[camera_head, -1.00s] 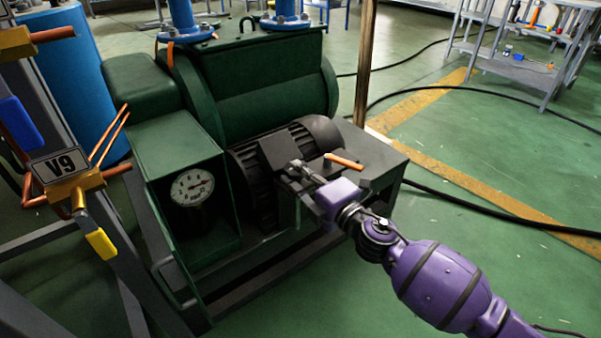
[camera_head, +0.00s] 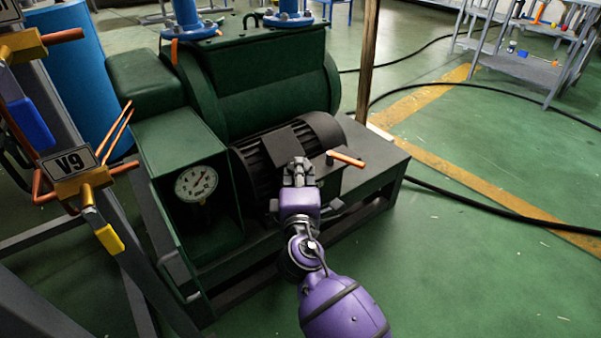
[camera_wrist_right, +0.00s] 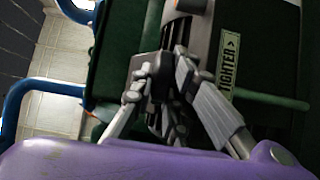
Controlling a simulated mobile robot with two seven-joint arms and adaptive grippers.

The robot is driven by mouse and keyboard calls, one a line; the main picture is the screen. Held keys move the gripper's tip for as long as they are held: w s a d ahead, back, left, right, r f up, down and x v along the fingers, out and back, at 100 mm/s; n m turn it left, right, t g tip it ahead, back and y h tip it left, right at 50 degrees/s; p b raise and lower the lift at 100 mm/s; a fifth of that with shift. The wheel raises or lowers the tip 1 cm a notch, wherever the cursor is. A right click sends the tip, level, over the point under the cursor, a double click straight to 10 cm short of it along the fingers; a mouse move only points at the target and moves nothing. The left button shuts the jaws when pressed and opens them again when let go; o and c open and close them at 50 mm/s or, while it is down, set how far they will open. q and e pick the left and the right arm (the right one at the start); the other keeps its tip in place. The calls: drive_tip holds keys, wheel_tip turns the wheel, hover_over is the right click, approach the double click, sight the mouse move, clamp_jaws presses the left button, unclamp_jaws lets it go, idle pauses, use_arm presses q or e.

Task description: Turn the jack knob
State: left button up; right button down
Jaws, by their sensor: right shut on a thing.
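My right gripper (camera_head: 298,172) is at the front of the black ribbed motor, its arm coming up from the bottom of the head view. In the right wrist view its fingers (camera_wrist_right: 162,100) are closed around a small dark block, which I take to be the jack knob (camera_wrist_right: 148,68). The fingers hide much of it. A label (camera_wrist_right: 229,62) reading "TIGHTER" with an arrow is beside the fingers. In the head view the gripper covers the knob. My left gripper is not in view.
An orange-handled lever (camera_head: 346,158) sticks out just right of the gripper. A green cabinet with a round gauge (camera_head: 196,184) stands at left. The V9 valve (camera_head: 84,186) and its frame are further left. The floor at right is open, with a black hose (camera_head: 480,212) across it.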

drive_tip(key=shift+a+f+m+h+b, duration=0.1)
drive_tip(key=shift+f+m+h+b, duration=0.05)
drive_tip(key=shift+m+h+b, duration=0.55)
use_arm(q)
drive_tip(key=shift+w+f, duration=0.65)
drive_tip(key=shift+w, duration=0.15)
use_arm(e)
drive_tip(key=shift+m+h, duration=0.3)
drive_tip(key=shift+h, duration=0.6)
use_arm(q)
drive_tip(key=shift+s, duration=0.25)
use_arm(e)
drive_tip(key=c, duration=2.1)
unclamp_jaws()
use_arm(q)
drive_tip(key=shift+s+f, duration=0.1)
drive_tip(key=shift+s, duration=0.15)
use_arm(e)
drive_tip(key=shift+o, duration=0.5)
